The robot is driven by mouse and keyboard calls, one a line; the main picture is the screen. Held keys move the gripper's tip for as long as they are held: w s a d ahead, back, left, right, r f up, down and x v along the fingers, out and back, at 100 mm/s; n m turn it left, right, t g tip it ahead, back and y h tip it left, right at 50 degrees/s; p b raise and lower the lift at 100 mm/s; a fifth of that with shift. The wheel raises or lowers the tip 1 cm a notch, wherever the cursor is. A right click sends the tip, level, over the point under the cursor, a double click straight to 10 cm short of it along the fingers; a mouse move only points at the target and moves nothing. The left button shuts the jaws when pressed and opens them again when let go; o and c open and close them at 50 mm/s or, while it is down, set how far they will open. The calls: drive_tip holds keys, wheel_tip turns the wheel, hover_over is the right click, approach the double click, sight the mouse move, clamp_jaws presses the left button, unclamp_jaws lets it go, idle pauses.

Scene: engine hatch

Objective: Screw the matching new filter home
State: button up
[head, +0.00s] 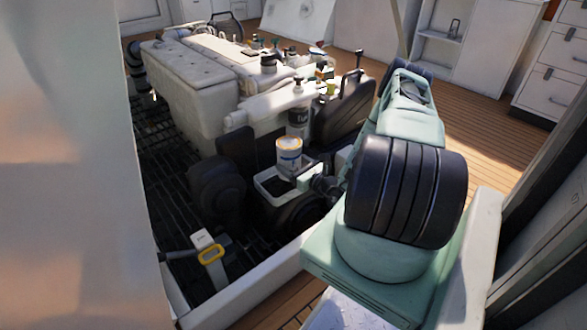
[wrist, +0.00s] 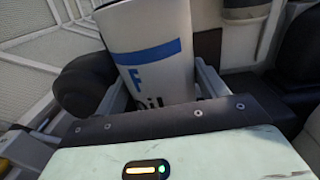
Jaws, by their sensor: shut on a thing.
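A white filter (head: 289,160) with a blue band and a tan top stands upright in the head view, at the front end of the engine (head: 205,70). In the wrist view the white filter (wrist: 150,55) shows its blue band and partly hidden lettering, with "F" and "Oil" readable. My gripper (wrist: 160,88) is shut on it, with a pale finger on each side. The palm hides the near part of the filter. In the head view my arm reaches it from the right, and the fingers are hard to make out. Whether the filter touches a mount cannot be seen.
Dark round engine parts (head: 217,190) crowd the left. A pale wall (head: 60,170) blocks the left.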

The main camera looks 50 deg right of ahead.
drive_tip(key=w+d+b, duration=0.3)
drive_tip(key=w+b, duration=0.1)
drive_tip(key=w, duration=0.9)
drive_tip(key=shift+w+d+r, duration=0.15)
drive_tip(key=shift+w+r, duration=0.1)
drive_tip(key=shift+w, duration=0.1)
drive_tip(key=shift+r+p, duration=1.35)
drive_tip(key=shift+p, duration=1.45)
idle(3.0)
drive_tip(key=o, duration=1)
drive_tip(key=shift+f, duration=0.1)
